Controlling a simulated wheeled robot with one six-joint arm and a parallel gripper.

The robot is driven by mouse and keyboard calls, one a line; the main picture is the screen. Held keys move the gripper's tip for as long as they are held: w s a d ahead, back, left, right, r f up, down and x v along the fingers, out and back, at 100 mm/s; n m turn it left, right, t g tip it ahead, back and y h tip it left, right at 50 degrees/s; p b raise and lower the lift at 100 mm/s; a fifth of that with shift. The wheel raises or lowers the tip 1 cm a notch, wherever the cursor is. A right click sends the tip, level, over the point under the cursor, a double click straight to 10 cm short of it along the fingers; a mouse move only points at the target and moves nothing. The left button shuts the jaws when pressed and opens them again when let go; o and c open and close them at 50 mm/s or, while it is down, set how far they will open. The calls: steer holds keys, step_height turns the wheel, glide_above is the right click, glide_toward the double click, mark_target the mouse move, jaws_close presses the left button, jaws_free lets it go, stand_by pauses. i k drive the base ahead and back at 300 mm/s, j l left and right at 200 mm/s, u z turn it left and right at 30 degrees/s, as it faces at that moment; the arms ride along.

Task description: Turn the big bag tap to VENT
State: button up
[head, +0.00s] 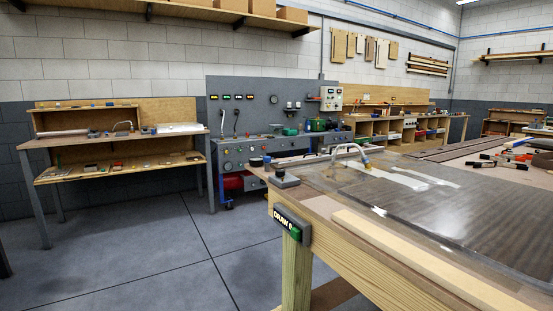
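The press table (335,211) fills the right foreground, with a clear bag sheet and a dark veneered panel (455,212) on it. A dark plate (291,224) on the near left corner of the table reads "DRAW" and has a green patch at its right end. A small dark block with a grey top (286,180) sits on the tabletop above that plate; it may be the bag tap, but its handle cannot be made out. A pale curved hose (345,147) runs over the bag to a small brass-coloured fitting (366,164). My gripper is not in view.
A pump bench with a grey panel (262,103) stands against the back wall. A wooden workbench (110,139) stands at the left. The grey floor (150,245) left of the table is clear.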

mark_target(279, 173)
steer(key=i, duration=0.95)
steer(key=i+l+u, duration=0.1)
steer(key=i, duration=0.85)
